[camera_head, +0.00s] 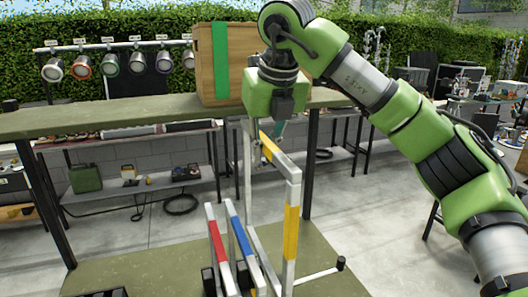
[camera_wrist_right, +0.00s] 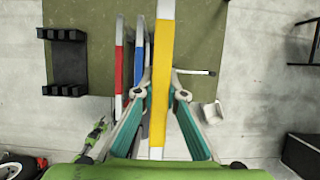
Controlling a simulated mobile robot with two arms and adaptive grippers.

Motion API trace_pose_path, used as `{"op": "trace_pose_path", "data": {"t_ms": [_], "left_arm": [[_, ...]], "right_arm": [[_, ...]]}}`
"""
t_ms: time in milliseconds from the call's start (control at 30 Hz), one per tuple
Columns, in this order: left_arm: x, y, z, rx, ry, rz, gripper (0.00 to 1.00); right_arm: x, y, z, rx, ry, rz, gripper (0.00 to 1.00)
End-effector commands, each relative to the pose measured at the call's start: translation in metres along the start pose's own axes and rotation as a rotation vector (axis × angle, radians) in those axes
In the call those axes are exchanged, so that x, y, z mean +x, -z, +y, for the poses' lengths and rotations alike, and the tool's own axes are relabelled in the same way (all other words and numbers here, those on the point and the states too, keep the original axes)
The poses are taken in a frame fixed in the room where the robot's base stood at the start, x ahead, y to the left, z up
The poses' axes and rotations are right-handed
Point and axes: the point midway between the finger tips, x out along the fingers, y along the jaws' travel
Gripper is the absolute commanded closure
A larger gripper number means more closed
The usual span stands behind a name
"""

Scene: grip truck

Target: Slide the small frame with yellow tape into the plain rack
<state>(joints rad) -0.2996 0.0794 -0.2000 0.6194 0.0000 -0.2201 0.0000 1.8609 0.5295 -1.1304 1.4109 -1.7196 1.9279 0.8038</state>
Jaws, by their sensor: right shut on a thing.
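The small frame with yellow tape (camera_head: 291,231) is white and stands upright in the head view, right of two other frames. In the right wrist view its taped bar (camera_wrist_right: 162,60) runs between the fingers. My right gripper (camera_head: 266,148) is shut on its top bar; in the wrist view the gripper (camera_wrist_right: 162,92) has a fingertip on each side of the bar. A black slotted rack (camera_wrist_right: 64,62) lies at the left of the wrist view, with no frame in it; I cannot tell whether it is the plain rack. The frame's lower end is not clear. My left gripper is not in view.
A red-taped frame (camera_head: 216,240) and a blue-taped frame (camera_head: 240,240) stand close on the left. A rod with a black knob (camera_head: 340,264) sticks out at lower right. A workbench (camera_head: 140,110) with a wooden box (camera_head: 208,65) stands behind. The green surface (camera_head: 140,272) has bare room.

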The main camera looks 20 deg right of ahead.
Motion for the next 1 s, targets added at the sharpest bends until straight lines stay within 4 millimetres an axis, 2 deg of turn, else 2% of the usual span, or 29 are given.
{"op": "trace_pose_path", "data": {"t_ms": [33,1000], "left_arm": [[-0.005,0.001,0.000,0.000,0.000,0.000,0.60],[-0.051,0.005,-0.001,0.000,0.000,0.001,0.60]], "right_arm": [[-0.006,-0.003,0.000,0.000,-0.001,-0.003,1.00],[-0.059,-0.025,0.000,0.000,-0.001,-0.003,1.00]]}}
